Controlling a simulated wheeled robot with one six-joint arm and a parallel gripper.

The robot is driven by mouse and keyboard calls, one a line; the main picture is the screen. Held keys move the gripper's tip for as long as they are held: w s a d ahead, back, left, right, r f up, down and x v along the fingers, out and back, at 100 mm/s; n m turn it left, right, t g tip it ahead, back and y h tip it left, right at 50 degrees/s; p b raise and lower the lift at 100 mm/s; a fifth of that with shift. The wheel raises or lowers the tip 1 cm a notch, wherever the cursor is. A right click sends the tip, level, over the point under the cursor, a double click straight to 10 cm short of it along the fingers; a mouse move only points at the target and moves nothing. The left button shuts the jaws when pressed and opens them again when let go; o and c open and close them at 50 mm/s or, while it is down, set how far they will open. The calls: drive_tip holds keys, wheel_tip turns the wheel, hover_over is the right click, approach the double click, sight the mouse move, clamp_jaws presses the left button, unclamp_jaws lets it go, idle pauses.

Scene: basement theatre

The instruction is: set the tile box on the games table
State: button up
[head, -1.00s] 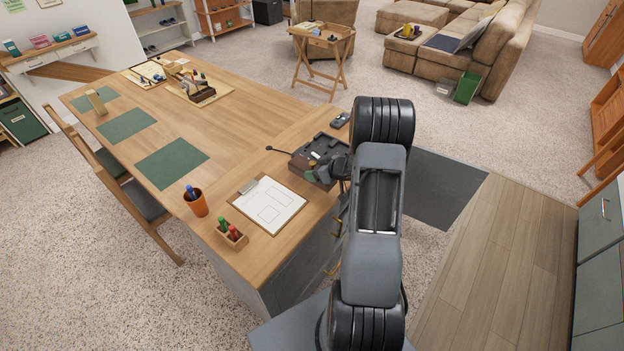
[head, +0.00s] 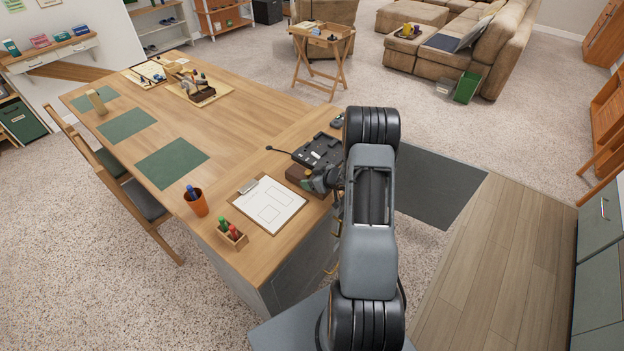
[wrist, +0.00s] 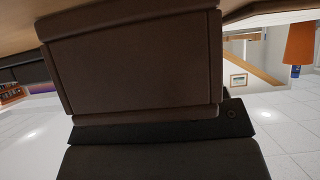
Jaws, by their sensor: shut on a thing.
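The tile box (head: 296,173) is a dark brown box at the near right part of the long wooden table. My gripper (head: 316,182) is at its right side and shut on it, partly covering it in the head view. In the wrist view the brown box (wrist: 135,62) fills much of the picture, with dark gripper parts below it; the fingertips are not clear. I cannot tell whether the box touches the tabletop. The long table (head: 235,115) carries green mats and game pieces. A small folding table (head: 336,46) stands behind it. I cannot tell which is the games table.
A black tray-like device (head: 320,150) lies just behind the box. A clipboard (head: 268,205), an orange cup (head: 196,203) and a small marker holder (head: 231,236) are nearby on the near end. The middle of the long table is clear. A chair (head: 135,195) stands at its left.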

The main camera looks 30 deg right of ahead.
drive_tip(key=o, duration=1.1)
